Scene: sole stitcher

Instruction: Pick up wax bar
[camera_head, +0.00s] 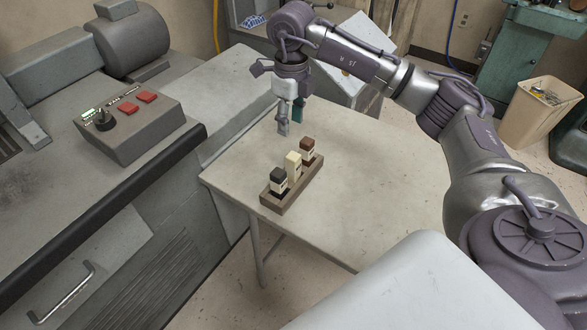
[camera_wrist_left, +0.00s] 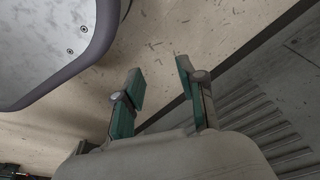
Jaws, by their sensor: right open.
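Three small wax bars stand upright in a brown wooden holder (camera_head: 300,190) on the table. One is dark-topped (camera_head: 278,176), one is cream (camera_head: 293,163), and one is brown-topped (camera_head: 307,147). The dark one is nearest the left end and the brown one is at the far right end. My right gripper (camera_head: 291,121) points down above the table, beyond the holder and a little above the bars. It is open, empty and apart from them. My left gripper (camera_wrist_left: 160,72) shows only in the left wrist view, with its fingers apart and nothing between them.
The pale table (camera_head: 370,190) is clear around the holder. At the left stands a grey machine with a control box (camera_head: 130,125) with red buttons and a black knob. A beige bin (camera_head: 535,110) stands on the floor at the far right.

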